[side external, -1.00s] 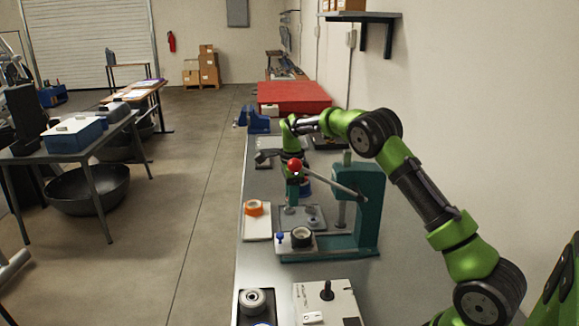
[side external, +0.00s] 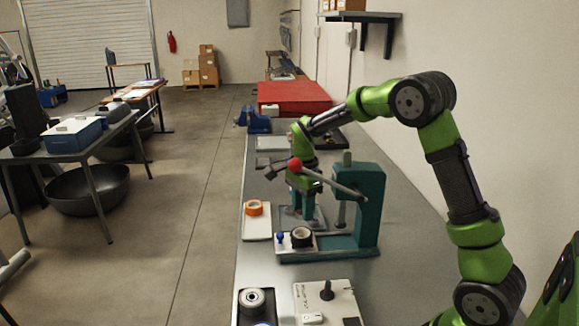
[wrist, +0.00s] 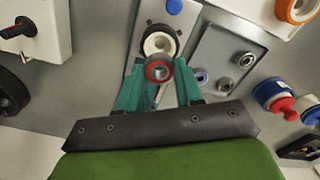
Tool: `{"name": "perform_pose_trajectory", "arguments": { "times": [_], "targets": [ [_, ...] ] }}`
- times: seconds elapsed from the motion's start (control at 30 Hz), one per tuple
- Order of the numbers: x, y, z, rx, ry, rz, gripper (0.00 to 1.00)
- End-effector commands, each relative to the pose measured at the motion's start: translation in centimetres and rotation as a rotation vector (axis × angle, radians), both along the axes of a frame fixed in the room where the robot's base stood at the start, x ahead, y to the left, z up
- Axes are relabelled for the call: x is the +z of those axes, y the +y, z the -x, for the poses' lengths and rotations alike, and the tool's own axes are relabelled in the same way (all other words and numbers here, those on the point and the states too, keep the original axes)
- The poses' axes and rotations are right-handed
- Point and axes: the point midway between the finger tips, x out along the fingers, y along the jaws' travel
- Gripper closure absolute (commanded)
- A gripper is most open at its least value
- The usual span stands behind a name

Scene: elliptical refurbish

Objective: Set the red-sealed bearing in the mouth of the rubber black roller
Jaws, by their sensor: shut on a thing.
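My gripper (wrist: 158,78) has its teal fingers shut on the red-sealed bearing (wrist: 158,70), a small metal ring with a red face, in the wrist view. The rubber black roller (wrist: 150,33) shows just beyond the bearing, its pale mouth facing the wrist camera. The bearing overlaps the near rim of the roller in this view; I cannot tell whether they touch. In the side view the roller (side external: 301,237) stands on the base of the teal press. There my gripper (side external: 304,207) is behind the press lever, and the bearing cannot be made out.
The teal press (side external: 368,210) has a lever with a red ball (side external: 295,165) in front of my gripper. A tray (wrist: 213,60) with several metal parts lies beside the roller. An orange-rimmed roller (side external: 254,208) stands at the left. A blue knob (wrist: 174,6) is by the roller.

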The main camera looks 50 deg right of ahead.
Motion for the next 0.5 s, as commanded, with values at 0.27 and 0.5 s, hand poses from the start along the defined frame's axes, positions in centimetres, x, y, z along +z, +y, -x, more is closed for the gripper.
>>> {"name": "perform_pose_trajectory", "arguments": {
  "times": [0.27, 0.5],
  "targets": [
    [-2.9, 0.0, 0.0, -0.002, 0.002, -0.001, 0.95],
    [-4.1, 0.0, 0.0, -0.005, 0.001, -0.001, 0.95]
  ]
}}
